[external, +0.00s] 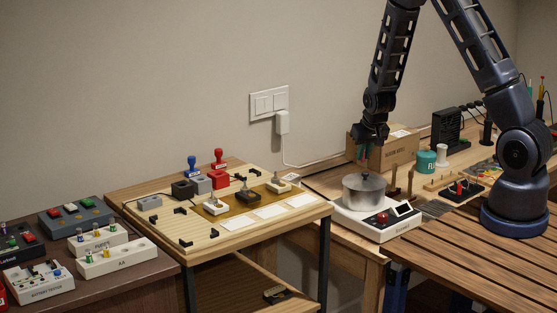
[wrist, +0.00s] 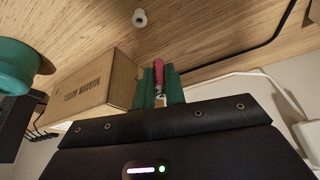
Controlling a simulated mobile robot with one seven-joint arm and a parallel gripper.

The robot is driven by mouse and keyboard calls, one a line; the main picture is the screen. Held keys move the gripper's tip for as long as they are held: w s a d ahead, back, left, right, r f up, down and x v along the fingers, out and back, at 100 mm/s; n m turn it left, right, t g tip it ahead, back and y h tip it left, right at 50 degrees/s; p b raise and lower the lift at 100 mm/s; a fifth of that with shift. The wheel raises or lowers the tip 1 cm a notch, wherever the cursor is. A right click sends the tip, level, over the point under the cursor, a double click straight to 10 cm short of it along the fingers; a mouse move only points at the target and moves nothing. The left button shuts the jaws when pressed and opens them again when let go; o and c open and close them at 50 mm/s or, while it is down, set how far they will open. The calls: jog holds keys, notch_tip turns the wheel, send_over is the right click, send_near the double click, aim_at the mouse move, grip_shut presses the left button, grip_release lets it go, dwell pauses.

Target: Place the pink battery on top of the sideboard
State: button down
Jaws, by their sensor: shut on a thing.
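My gripper (external: 366,150) is at the right of centre, above and behind the metal pot, in front of a cardboard box. In the wrist view its green fingers (wrist: 159,86) are shut on a slim pink thing, which looks like the pink battery (wrist: 158,70). A pale part shows at its lower end. In the external view the battery is too small to make out. A dark brown wooden top, probably the sideboard (external: 155,287), is at the lower left, far from my gripper. It bears battery holders and a tester.
The pot (external: 364,191) stands on a white hot plate (external: 382,224) below my gripper. The cardboard box (external: 397,150) is close by. A light wooden bench (external: 225,244) with stamps lies between my gripper and the dark top. A charger cable (external: 288,150) hangs on the wall.

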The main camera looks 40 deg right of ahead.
jog(key=shift+f, duration=2.45)
jog(key=shift+f, duration=0.1)
jog(key=c, duration=1.5)
grip_release()
jog(key=shift+o, duration=0.2)
